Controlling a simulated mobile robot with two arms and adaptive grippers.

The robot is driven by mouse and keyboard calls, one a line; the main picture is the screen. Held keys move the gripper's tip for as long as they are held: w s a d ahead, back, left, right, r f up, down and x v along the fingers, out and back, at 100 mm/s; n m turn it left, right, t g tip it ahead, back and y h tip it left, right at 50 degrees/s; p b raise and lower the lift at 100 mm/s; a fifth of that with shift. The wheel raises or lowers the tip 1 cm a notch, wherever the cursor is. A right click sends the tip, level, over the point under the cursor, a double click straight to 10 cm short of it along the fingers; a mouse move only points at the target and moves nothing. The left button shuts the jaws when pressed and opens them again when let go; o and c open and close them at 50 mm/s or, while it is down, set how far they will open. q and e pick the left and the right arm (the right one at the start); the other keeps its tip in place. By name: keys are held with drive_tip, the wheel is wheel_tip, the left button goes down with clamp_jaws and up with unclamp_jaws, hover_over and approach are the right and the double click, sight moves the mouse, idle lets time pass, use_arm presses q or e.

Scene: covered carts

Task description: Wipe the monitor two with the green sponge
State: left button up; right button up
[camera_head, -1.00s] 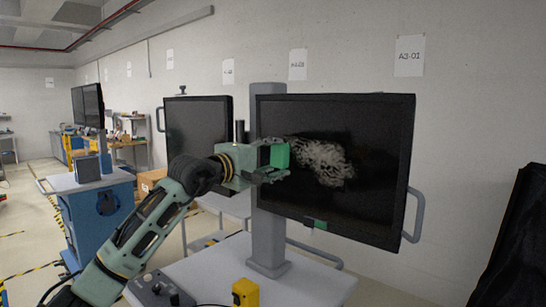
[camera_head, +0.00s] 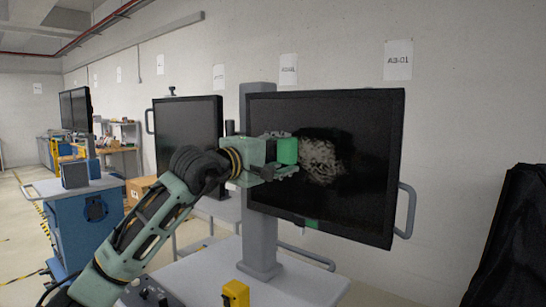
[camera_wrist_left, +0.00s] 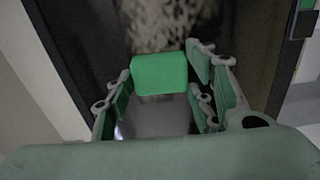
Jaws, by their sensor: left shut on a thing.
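A large black monitor (camera_head: 355,190) stands on a grey post on the cart in front of me. A pale, whitish smudge (camera_head: 321,162) lies on its screen, left of the middle. My left gripper (camera_head: 284,162) is shut on the green sponge (camera_head: 288,150) and holds it at the left part of the screen, just left of the smudge. In the left wrist view the sponge (camera_wrist_left: 159,74) sits between the fingers, in front of the screen and the smudge. I cannot tell whether the sponge touches the screen. My right gripper is not in view.
The cart's white top (camera_head: 215,270) carries a yellow box (camera_head: 236,294). A second dark monitor (camera_head: 187,132) stands behind to the left. A blue cart (camera_head: 85,225) is at the far left, and a black covered shape (camera_head: 510,240) stands at the right.

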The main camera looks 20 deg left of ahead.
use_arm(q)
drive_tip(key=shift+s+d, duration=0.25)
drive_tip(key=shift+d, duration=0.55)
drive_tip(key=shift+s+d+f+b, duration=0.1)
drive_tip(key=shift+s+d+b, duration=0.1)
drive_tip(key=shift+d+b, duration=0.25)
drive_tip(key=shift+s+d+f+b, duration=0.1)
drive_tip(key=shift+s+d+b, duration=0.05)
drive_tip(key=shift+d+b, duration=0.25)
drive_tip(key=shift+s+d+r+b, duration=0.1)
drive_tip(key=shift+s+d+b, duration=0.05)
drive_tip(key=shift+d, duration=0.3)
drive_tip(key=shift+s+d+r+b, duration=0.1)
drive_tip(key=shift+s+d+b, duration=0.05)
drive_tip(key=shift+d, duration=0.3)
